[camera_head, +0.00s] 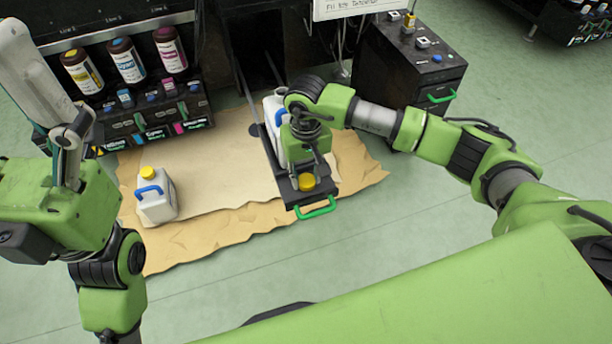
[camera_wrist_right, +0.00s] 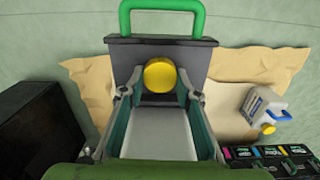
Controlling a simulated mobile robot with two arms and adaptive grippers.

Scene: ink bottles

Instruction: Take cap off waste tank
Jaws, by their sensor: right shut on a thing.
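A white waste tank (camera_head: 270,106) with a blue handle stands in the black pull-out tray (camera_head: 284,185); my right gripper and arm hide part of it, including its opening. My right gripper (camera_head: 306,178) points down over the front of the tray and is shut on a yellow cap (camera_head: 307,182). In the right wrist view the yellow cap (camera_wrist_right: 160,76) sits between the two fingertips, near the tray's front wall (camera_wrist_right: 205,55). A second white tank (camera_head: 157,203) with a yellow cap stands on the cardboard. My left gripper (camera_head: 68,140) is raised at the left; its opening is unclear.
The tray has a green handle (camera_head: 315,208) at its front. Cardboard (camera_head: 235,160) covers the floor around it. Ink bottles (camera_head: 126,62) stand on a shelf at the upper left. A dark cabinet (camera_head: 430,75) stands at the upper right. Green floor in front is clear.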

